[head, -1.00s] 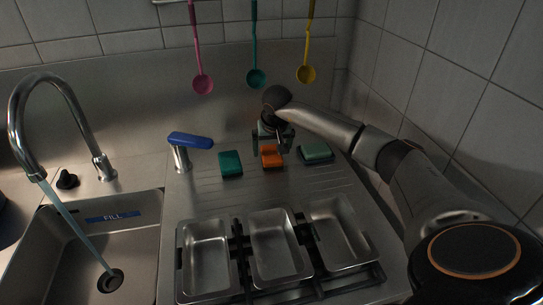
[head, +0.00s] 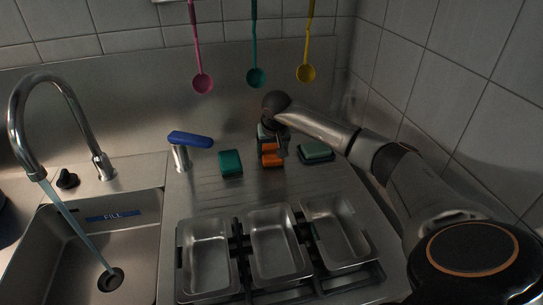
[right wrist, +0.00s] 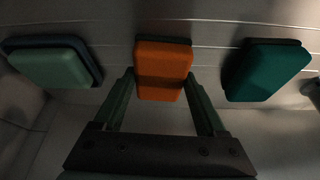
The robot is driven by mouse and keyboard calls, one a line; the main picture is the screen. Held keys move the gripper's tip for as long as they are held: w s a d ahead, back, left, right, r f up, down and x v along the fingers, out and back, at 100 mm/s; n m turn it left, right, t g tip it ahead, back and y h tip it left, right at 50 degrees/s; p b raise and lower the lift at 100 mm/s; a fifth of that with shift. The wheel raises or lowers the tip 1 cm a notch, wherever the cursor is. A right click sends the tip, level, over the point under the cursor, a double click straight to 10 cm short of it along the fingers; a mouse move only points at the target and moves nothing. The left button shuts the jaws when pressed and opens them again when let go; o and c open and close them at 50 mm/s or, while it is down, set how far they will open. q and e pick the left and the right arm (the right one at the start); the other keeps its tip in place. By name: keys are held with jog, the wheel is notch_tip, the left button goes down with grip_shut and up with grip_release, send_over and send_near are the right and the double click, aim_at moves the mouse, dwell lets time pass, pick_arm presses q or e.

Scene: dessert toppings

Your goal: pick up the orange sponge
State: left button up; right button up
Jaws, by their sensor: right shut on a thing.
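The orange sponge (head: 272,160) is at the back of the steel drainboard, between two other sponges. My right gripper (head: 271,149) reaches down over it and is shut on it. In the right wrist view the orange sponge (right wrist: 163,66) sits between the two green fingers of my right gripper (right wrist: 160,85). The fingers hide part of the sponge in the head view. I cannot tell whether it still touches the board. My left gripper is not in view.
A teal sponge (head: 231,162) lies to the left and a pale green sponge (head: 316,150) to the right, both close by. Metal pans (head: 280,258) sit in front. Ladles (head: 256,77) hang behind.

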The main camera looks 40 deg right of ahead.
aim_at(271, 149)
jog(key=shift+c, duration=0.8)
jog(key=shift+r, duration=0.15)
jog(key=shift+r, duration=0.3)
notch_tip(271, 149, up, 3)
jog(key=shift+f+b, duration=0.2)
jog(key=shift+b, duration=0.15)
jog(key=s+a+r, duration=0.7)
jog(key=a+r, duration=0.2)
jog(key=a, duration=0.2)
jog(key=shift+s+a+r+b, duration=0.3)
jog(key=shift+a+b, duration=0.05)
jog(key=shift+a, duration=0.05)
jog(key=o, duration=0.7)
jog(key=c, duration=0.6)
